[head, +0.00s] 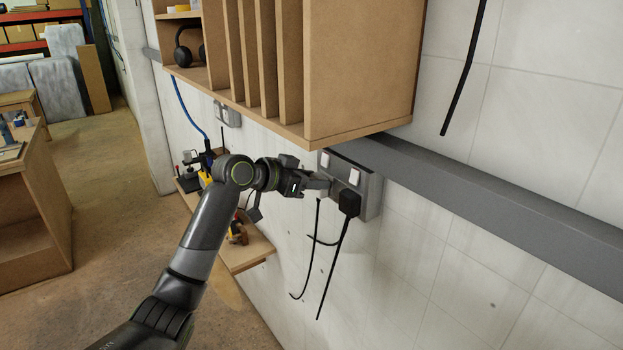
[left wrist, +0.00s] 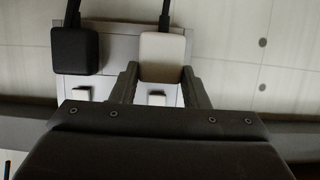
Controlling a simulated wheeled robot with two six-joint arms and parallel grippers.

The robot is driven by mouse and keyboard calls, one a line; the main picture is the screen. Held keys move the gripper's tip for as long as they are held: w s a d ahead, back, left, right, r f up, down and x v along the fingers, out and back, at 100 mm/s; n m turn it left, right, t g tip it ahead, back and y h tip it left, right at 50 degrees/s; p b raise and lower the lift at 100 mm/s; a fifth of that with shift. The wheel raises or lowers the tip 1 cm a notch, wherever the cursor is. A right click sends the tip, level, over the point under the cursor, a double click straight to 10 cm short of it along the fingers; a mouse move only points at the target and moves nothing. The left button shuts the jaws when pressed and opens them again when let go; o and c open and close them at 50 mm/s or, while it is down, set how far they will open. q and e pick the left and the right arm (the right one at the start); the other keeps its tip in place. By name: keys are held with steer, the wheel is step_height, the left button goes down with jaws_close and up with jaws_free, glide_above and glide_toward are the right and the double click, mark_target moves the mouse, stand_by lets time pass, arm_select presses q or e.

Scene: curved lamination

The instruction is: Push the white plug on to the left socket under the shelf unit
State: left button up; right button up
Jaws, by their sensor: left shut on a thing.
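The white plug (left wrist: 162,58) is between the two fingers of my left gripper (left wrist: 159,82), which are shut on its sides in the left wrist view. A dark cord runs from the plug. The plug is in front of the left socket of the grey double socket plate (head: 368,189), under the shelf unit (head: 355,75). I cannot tell whether any gap is left between plug and plate. In the head view my left gripper (head: 318,184) reaches the plate's left half and largely hides the plug. My right gripper is not in view.
A black plug (head: 349,202) sits in the right socket; it also shows in the left wrist view (left wrist: 75,51). Two cords hang below. A grey rail (head: 500,200) runs along the wall. A low wooden shelf (head: 247,254) holds tools at the left.

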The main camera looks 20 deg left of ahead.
arm_select(q)
steer(key=shift+w+d, duration=0.3)
steer(key=shift+w, duration=0.05)
stand_by(0.6)
steer(key=o, duration=1.1)
steer(key=shift+w, duration=0.1)
